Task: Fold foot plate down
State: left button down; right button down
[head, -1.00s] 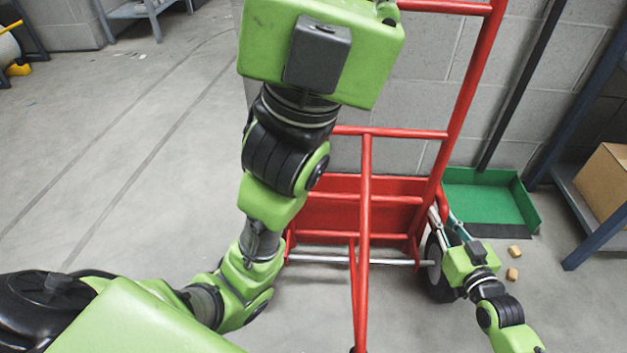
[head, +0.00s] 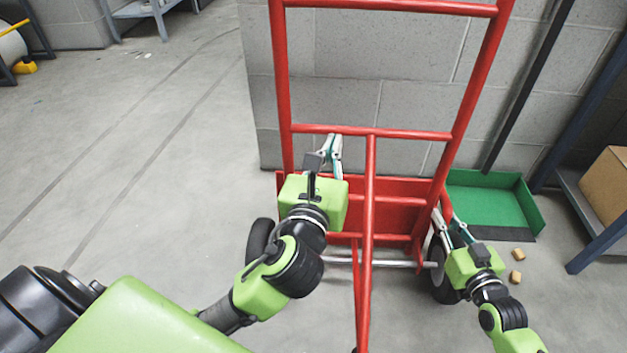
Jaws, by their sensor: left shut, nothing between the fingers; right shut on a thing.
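The red hand truck (head: 371,166) stands upright in front of the block wall. Its red foot plate (head: 398,214) shows as an upright panel behind the lower frame, above the silver axle; its left part is partly hidden by my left gripper. My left gripper (head: 336,146) is shut and empty, pointing up and away just above the plate's top edge, close to the crossbar. I cannot tell whether it touches either. My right gripper (head: 440,222) is shut on the truck's lower right frame, beside the right wheel (head: 440,272); the exact contact is small and partly hidden.
A green tray (head: 488,205) lies on the floor at right, with small tan blocks (head: 517,277) in front of it. A dark shelf with a cardboard box (head: 607,185) stands at far right. The floor at left is clear.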

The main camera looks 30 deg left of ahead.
pick_arm(q)
jog(key=s+a+f+n+g+y, duration=0.1)
jog(key=a+f+g, duration=0.15)
jog(key=f, duration=0.45)
jog(key=s+a+f+g, duration=0.1)
jog(key=f+g, duration=0.2)
jog(key=f, duration=0.3)
jog(key=x, duration=0.9)
jog(key=shift+a+f, duration=0.3)
jog(key=shift+f, duration=0.2)
jog(key=shift+w+g, duration=0.1)
jog(key=shift+g, duration=0.15)
